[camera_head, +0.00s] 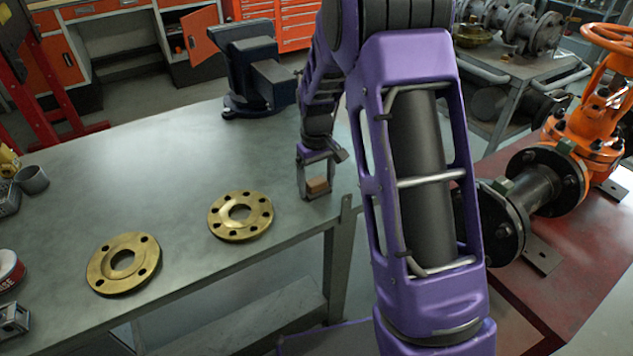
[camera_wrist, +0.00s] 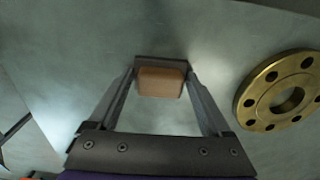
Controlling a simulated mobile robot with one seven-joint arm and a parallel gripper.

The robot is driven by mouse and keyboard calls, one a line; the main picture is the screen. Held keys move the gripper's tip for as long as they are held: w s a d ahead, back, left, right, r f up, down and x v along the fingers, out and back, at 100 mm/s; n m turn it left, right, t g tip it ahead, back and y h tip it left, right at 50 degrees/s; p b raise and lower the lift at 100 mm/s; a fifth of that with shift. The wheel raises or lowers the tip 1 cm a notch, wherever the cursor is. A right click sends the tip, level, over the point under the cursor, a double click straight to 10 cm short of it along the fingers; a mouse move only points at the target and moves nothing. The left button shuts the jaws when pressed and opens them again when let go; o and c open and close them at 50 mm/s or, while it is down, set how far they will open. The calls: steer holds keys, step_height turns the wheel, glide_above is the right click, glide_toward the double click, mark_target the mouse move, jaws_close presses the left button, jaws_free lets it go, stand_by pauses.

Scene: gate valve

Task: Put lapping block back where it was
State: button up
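The lapping block (camera_head: 317,185) is a small brown block on or just above the grey workbench (camera_head: 170,165), near its right edge. My gripper (camera_head: 317,188) points down at it, with one finger on each side. In the wrist view the block (camera_wrist: 160,82) fills the gap between the fingertips of my gripper (camera_wrist: 161,80), and both fingers appear to touch it. A dark patch shows at its far edge. I cannot tell whether its underside touches the bench.
Two brass flanges (camera_head: 241,215) (camera_head: 124,263) lie on the bench to the left. A blue vise (camera_head: 256,75) stands behind. An orange gate valve (camera_head: 580,130) with bolted pipe is at right on a red bench (camera_head: 595,235). A grey cup (camera_head: 32,179) sits far left.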

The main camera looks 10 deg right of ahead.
mark_target(316, 180)
steer(key=shift+o, duration=1)
steer(key=shift+r, duration=0.15)
step_height(316, 180, up, 12)
steer(key=p, duration=0.2)
steer(key=shift+r, duration=0.1)
